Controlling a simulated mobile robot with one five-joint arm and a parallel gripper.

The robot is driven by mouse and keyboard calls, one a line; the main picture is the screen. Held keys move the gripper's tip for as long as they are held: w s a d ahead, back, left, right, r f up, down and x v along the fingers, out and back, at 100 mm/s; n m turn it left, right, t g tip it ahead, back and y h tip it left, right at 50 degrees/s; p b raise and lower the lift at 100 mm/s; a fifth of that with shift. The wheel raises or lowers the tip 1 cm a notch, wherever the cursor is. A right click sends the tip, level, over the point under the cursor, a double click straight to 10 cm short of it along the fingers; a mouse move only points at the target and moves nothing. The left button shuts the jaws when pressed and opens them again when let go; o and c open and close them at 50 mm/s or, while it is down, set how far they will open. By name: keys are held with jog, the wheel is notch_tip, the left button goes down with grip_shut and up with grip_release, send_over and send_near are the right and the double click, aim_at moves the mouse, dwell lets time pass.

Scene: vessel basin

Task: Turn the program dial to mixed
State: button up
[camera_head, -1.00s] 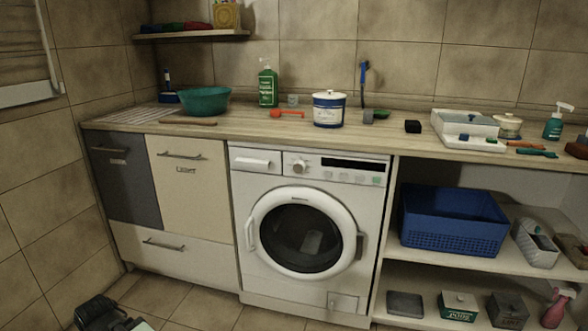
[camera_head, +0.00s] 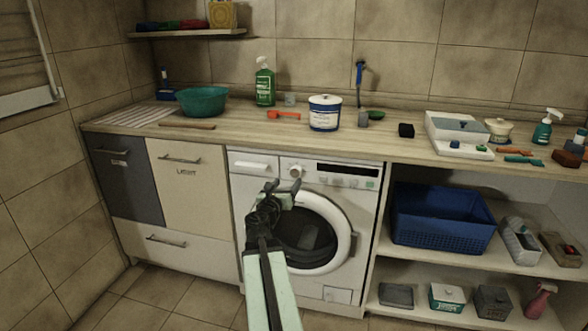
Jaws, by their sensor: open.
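The program dial (camera_head: 296,171) is a round pale knob on the control panel of the white washing machine (camera_head: 361,211), left of the dark display (camera_head: 347,170). Its markings are too small to read. My gripper (camera_head: 279,187) is open and empty. It is raised in front of the machine, just below and a little left of the dial in the picture. I cannot tell how far it is from the panel. My arm hides the left part of the round door (camera_head: 307,235).
The wooden worktop (camera_head: 230,130) runs above the machine, with a white-blue tub (camera_head: 324,113), a green bottle (camera_head: 264,84) and a teal bowl (camera_head: 202,101). Open shelves with a blue basket (camera_head: 440,222) stand to the right. Cabinets (camera_head: 190,185) stand to the left.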

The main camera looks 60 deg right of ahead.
aim_at(294, 172)
jog(key=x, duration=0.8)
jog(key=shift+a, duration=0.1)
jog(key=shift+c, duration=0.3)
